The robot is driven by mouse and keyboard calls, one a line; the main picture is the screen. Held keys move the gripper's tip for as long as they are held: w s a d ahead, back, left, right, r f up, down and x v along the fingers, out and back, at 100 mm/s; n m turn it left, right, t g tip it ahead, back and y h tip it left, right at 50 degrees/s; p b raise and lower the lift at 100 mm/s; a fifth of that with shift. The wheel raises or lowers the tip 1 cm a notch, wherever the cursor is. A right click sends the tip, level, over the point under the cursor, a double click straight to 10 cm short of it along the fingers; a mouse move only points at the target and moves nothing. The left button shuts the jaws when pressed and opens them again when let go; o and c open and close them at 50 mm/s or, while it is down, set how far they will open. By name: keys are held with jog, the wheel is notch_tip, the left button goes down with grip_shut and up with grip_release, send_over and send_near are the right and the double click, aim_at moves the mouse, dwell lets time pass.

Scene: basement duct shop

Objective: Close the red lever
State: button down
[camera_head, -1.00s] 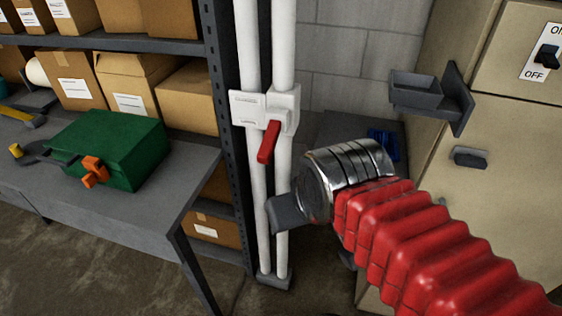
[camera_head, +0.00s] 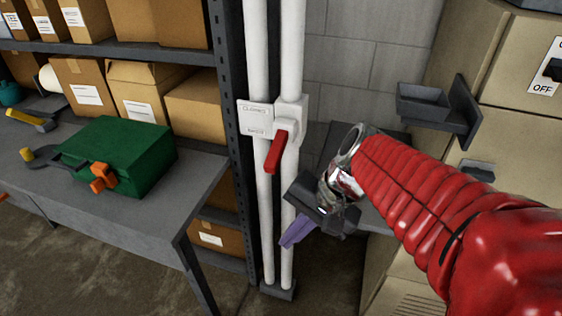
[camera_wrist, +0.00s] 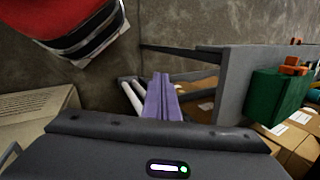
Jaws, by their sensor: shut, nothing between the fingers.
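The red lever (camera_head: 276,152) sits on a white valve plate (camera_head: 256,118) fixed to two white vertical pipes (camera_head: 290,75). It hangs downward, tilted slightly left at its lower end. My gripper (camera_head: 287,243) is below and a little right of the lever, apart from it in the picture. Its purple fingers are shut and empty, pointing down and left. In the wrist view the purple fingers (camera_wrist: 162,98) lie together, with the white pipes (camera_wrist: 132,97) just left of them. The lever is not visible in the wrist view.
A grey bench (camera_head: 160,205) with a green box (camera_head: 120,152) and an orange-handled tool (camera_head: 103,178) stands left. Shelves with cardboard boxes (camera_head: 195,108) are behind it. A beige cabinet (camera_head: 520,140) with a grey bracket tray (camera_head: 423,104) stands right.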

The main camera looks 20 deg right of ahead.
aim_at(278, 149)
jog(key=w+d+r+m+t+y, duration=0.1)
jog(key=w+d+m+t+y, duration=0.5)
jog(key=w+d+m, duration=0.4)
jog(key=d+m+t, duration=0.1)
jog(key=d+m, duration=0.1)
jog(key=m, duration=0.2)
jog(key=shift+w+d+r, duration=0.15)
jog(key=shift+w+d, duration=0.1)
jog(key=shift+d, duration=0.15)
jog(key=shift+w+a, duration=0.1)
jog(key=w+a, duration=0.5)
jog(key=a, duration=0.2)
jog(key=shift+a+r, duration=0.3)
jog(key=shift+r, duration=0.05)
jog(key=shift+w, duration=0.1)
